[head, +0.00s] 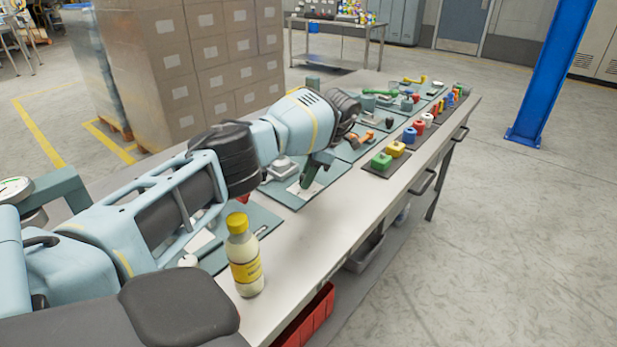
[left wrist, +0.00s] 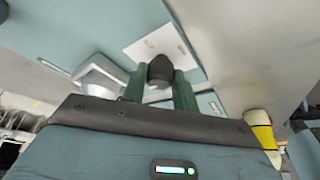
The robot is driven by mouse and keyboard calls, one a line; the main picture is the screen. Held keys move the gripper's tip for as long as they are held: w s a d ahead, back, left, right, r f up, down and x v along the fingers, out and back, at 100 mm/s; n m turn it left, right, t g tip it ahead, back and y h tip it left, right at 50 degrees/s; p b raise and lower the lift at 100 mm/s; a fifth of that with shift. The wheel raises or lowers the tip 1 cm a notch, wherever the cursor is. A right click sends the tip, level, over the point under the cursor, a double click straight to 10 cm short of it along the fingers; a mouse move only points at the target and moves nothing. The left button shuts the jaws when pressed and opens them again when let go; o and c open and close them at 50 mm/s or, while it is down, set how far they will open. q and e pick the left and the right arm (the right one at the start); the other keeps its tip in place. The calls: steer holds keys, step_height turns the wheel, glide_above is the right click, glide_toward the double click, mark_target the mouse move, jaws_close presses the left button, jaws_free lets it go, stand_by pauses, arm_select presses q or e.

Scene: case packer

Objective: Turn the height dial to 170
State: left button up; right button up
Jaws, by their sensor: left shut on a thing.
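In the left wrist view a dark round knob (left wrist: 160,70), which looks like the height dial, sits at a white plate (left wrist: 150,45) on a blue-grey panel. The two green fingers of my left gripper (left wrist: 159,80) are shut on the knob from both sides. In the head view my left gripper (head: 309,175) points down at the same white plate (head: 303,194) on the bench; the knob is hidden there behind the fingers. I cannot read any number or pointer on the dial. My right gripper is not in view.
A bottle with a yellow cap (head: 244,262) stands on the bench (head: 345,208) near me. Coloured blocks (head: 396,149) line the right edge. Several panels with handles (head: 412,80) lie farther back. Stacked cartons (head: 195,70) stand beyond the bench.

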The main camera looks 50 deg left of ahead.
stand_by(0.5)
arm_select(q)
steer(key=o, duration=1)
steer(key=shift+c, duration=0.2)
steer(key=b+v, duration=0.1)
steer(key=v, duration=0.5)
steer(key=shift+b, duration=0.4)
steer(key=shift+v, duration=0.95)
steer(key=shift+a, duration=0.1)
